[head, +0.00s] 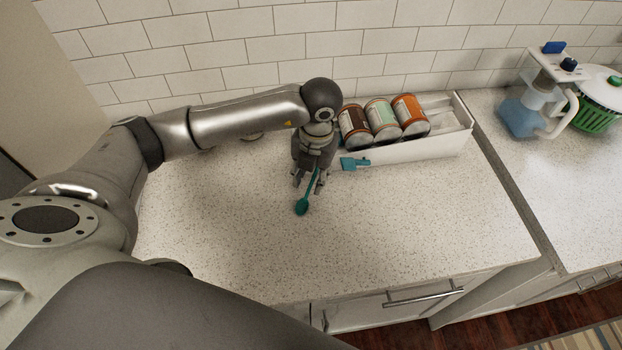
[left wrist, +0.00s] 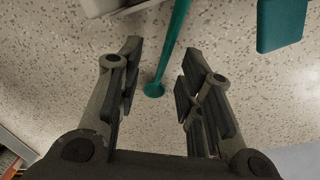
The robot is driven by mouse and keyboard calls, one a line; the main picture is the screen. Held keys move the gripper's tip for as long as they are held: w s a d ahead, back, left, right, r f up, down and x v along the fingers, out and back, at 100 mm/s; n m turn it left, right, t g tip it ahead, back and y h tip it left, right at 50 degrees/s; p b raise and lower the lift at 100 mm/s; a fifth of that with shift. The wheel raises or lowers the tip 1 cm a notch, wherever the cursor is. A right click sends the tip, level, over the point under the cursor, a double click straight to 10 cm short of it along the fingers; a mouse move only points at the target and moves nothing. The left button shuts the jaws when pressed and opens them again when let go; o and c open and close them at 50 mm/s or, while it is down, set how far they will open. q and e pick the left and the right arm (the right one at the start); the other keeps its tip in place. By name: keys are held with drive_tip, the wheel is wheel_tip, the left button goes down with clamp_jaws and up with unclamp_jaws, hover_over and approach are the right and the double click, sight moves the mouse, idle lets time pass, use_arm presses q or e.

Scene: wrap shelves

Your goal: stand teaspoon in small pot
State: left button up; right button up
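A teal spoon (head: 302,207) is on the speckled counter below my left gripper (head: 309,184), its bowl toward the front and its handle running up to the gripper. In the left wrist view, the spoon (left wrist: 171,47) shows between the two separated fingers of the left gripper (left wrist: 158,72). The fingers are open and no contact with the spoon shows. I cannot make out a small pot clearly; something round (head: 253,136) is mostly hidden behind my left arm. My right gripper is not in view.
A white bin (head: 420,153) holding several cans (head: 383,120) stands at the wall, right of the gripper. A teal-headed item (head: 355,163) lies before it. A blue pitcher (head: 527,113) and green-and-white basket (head: 600,103) stand far right. The front counter (head: 400,220) is clear.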

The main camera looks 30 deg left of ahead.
sight(310, 185)
use_arm(q)
drive_tip(key=shift+s+f+p, duration=0.2)
drive_tip(key=shift+f+p, duration=0.15)
drive_tip(key=shift+f, duration=1.2)
clamp_jaws()
